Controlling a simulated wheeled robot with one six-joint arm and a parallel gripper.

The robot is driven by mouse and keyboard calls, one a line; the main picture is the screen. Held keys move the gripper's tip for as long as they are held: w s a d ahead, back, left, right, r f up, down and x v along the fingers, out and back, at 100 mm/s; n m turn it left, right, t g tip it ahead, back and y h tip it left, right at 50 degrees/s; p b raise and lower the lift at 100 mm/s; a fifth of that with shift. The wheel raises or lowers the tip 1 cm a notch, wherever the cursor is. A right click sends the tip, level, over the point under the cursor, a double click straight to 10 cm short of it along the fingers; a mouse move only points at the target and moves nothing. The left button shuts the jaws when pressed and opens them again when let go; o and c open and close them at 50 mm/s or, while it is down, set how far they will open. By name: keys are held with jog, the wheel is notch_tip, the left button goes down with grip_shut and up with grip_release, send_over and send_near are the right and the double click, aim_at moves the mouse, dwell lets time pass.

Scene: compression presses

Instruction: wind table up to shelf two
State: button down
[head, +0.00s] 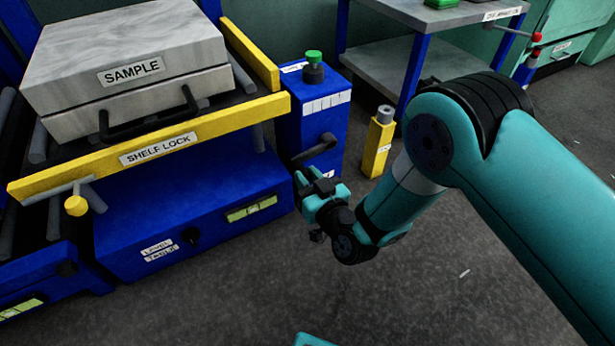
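The blue lift table (200,205) stands at the left, with a dark knob and a small green level window on its front. A grey mould box marked SAMPLE (150,90) rests on its rollers, behind a yellow bar marked SHELF LOCK (190,138). To its right is a blue post box (325,110) with a green-topped knob and a dark crank (313,149) on its front. My gripper (312,182) is at the crank's lower left end, close to the table's right corner. Its fingers are small and dark here; I cannot tell whether they grip the crank.
A yellow post (378,143) stands on the floor right of the crank box. A grey workbench (385,75) with blue legs is behind it. Another blue roller unit (35,280) is at the left edge. The grey floor in front is mostly clear.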

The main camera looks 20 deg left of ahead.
jog(key=shift+r, duration=0.15)
jog(key=r+p, duration=0.1)
jog(key=p, duration=0.3)
jog(key=shift+r+p, duration=0.3)
jog(key=shift+r, duration=0.1)
jog(key=shift+f, duration=0.15)
jog(key=c, duration=1)
grip_release()
jog(key=shift+o, duration=0.2)
jog(key=shift+f, duration=0.1)
